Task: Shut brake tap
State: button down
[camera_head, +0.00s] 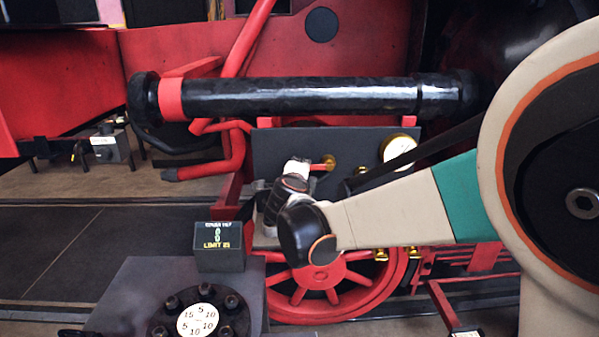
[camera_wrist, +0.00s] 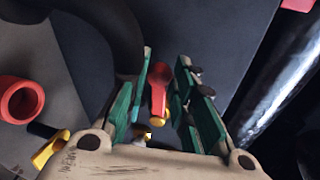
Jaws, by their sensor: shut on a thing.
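The brake tap has a red lever (camera_head: 319,167) with a brass fitting (camera_head: 330,162), on the dark grey panel (camera_head: 364,145) below the black cylinder. In the wrist view the red lever (camera_wrist: 158,88) stands between the green finger pads, its rounded end toward the fingertips. My gripper (camera_wrist: 165,60) is closed around the lever. In the head view my gripper (camera_head: 301,168) is at the lever's left end, and my wrist hides part of it. The exact contact of the pads on the lever is hard to see.
A black cylinder (camera_head: 310,97) runs across above the panel. A brass-rimmed gauge (camera_head: 398,150) is to the right. A red spoked wheel (camera_head: 330,290) is below. A small display box (camera_head: 219,246) stands on a grey block at the left. In the wrist view a red tube end (camera_wrist: 20,100) is at the left.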

jog(key=shift+r, duration=0.2)
dwell(0.4)
jog(key=c, duration=1.3)
grip_release()
jog(key=shift+c, duration=0.2)
jog(key=shift+f, duration=0.1)
